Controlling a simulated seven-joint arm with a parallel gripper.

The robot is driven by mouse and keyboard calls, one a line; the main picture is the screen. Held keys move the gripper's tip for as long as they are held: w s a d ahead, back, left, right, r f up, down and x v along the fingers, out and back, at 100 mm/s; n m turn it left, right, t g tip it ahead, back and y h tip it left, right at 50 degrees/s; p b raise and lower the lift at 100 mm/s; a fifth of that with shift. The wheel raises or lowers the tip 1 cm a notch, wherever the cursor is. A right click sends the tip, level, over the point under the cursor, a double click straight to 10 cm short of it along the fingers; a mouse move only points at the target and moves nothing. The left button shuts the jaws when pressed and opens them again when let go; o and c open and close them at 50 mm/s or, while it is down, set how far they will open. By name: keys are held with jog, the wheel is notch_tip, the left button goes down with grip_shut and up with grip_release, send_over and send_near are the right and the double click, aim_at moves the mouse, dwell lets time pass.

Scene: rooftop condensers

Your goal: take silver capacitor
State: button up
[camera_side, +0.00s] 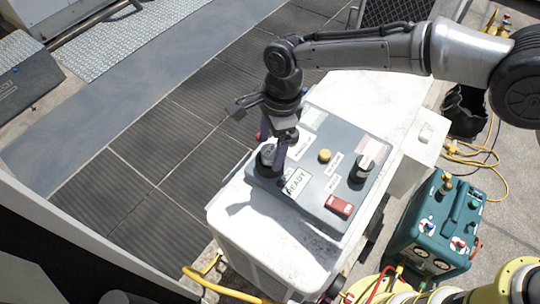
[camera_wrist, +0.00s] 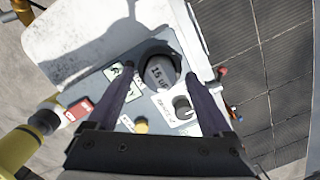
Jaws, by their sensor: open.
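In the wrist view one finger is on each side of the capacitor. I cannot tell whether either finger touches it.
The panel carries a READY label (camera_side: 297,182), a yellow button (camera_side: 325,155), a black-and-silver knob (camera_side: 363,168) and a red switch (camera_side: 338,204). It lies on a white unit (camera_side: 240,215). A teal machine (camera_side: 435,225) stands at the right, near yellow hoses.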

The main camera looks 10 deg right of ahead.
jog(key=shift+a+f, duration=0.1)
jog(key=shift+f, duration=0.75)
grip_shut()
